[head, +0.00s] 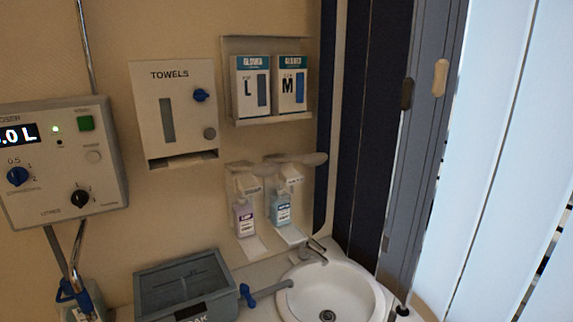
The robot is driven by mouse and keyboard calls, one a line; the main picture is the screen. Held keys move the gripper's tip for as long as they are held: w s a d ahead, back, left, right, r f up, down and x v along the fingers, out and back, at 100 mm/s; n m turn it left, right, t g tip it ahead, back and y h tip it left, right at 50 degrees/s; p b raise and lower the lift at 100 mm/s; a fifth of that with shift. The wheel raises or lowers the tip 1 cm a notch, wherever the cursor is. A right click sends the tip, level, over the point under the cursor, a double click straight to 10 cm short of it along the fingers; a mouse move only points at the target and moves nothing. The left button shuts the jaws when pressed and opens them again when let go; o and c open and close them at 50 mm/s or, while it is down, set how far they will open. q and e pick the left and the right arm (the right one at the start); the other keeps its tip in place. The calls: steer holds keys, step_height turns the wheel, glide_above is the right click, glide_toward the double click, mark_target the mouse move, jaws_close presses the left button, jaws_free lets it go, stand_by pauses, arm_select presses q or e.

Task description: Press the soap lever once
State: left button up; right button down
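Two wall dispensers with lever arms hang side by side above the sink. The left dispenser holds a pinkish-purple bottle (244,218), and its pale lever (240,167) sticks out above it. The right dispenser holds a light blue bottle (281,208), and its longer pale lever (302,158) reaches out to the right. The bottle labels are too small to read, so I cannot tell which one is soap. Neither of my grippers shows in the head view, and nothing touches either lever.
A white round sink (370,290) with a metal tap (314,250) is below right. A grey bin (185,285) and a blue-handled valve (247,294) stand left of it. A towel dispenser (181,110), glove boxes (268,85) and a control box (62,160) are on the wall.

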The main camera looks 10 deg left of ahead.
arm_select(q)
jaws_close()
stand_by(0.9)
